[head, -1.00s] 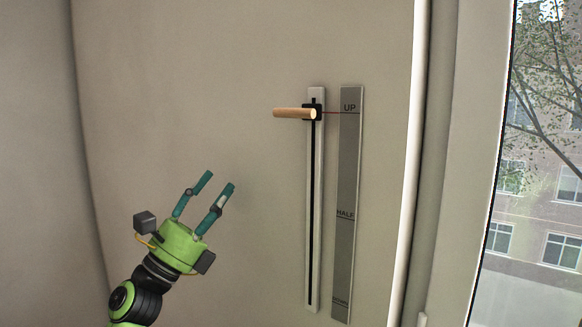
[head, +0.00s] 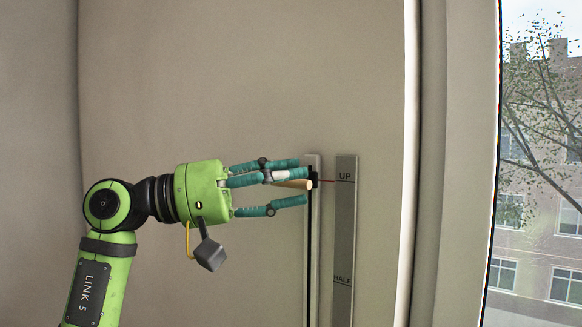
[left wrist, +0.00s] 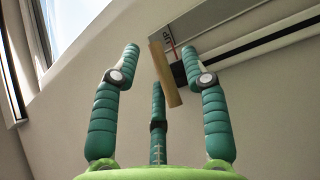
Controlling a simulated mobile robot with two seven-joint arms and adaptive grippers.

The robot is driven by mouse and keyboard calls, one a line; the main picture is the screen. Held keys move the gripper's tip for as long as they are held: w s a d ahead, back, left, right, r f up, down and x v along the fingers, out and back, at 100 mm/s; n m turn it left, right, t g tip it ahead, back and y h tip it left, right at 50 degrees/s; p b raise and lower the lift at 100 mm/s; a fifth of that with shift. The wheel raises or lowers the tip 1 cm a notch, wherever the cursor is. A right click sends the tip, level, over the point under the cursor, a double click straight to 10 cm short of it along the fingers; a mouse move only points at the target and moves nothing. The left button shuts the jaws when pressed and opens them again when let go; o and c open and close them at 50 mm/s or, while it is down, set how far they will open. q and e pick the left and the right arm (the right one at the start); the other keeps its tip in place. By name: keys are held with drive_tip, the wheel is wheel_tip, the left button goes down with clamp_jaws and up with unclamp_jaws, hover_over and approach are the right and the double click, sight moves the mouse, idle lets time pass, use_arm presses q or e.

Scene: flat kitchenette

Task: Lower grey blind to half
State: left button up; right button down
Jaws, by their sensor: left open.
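A wooden peg handle (head: 296,184) sticks out from a black slider near the top of a vertical wall track (head: 309,250). Its red pointer is level with UP on the grey scale strip (head: 345,225); the HALF mark is lower on the strip. My left gripper (head: 304,186) is open, with its fingers above and below the handle. In the left wrist view the handle (left wrist: 166,75) shows between the open fingers, and I cannot tell whether any finger touches it. No grey blind is recognisable in these views. My right gripper is not in view.
A window (head: 540,180) with a tree and buildings outside is at the right, and no cover shows over the part in view. A pale frame edge (head: 408,150) stands between strip and window.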

use_arm(q)
drive_tip(key=shift+d+r, duration=0.1)
drive_tip(key=shift+d, duration=0.3)
drive_tip(key=shift+w, duration=0.1)
clamp_jaws()
wheel_tip(320, 180, down, 15)
drive_tip(key=b, duration=1.3)
unclamp_jaws()
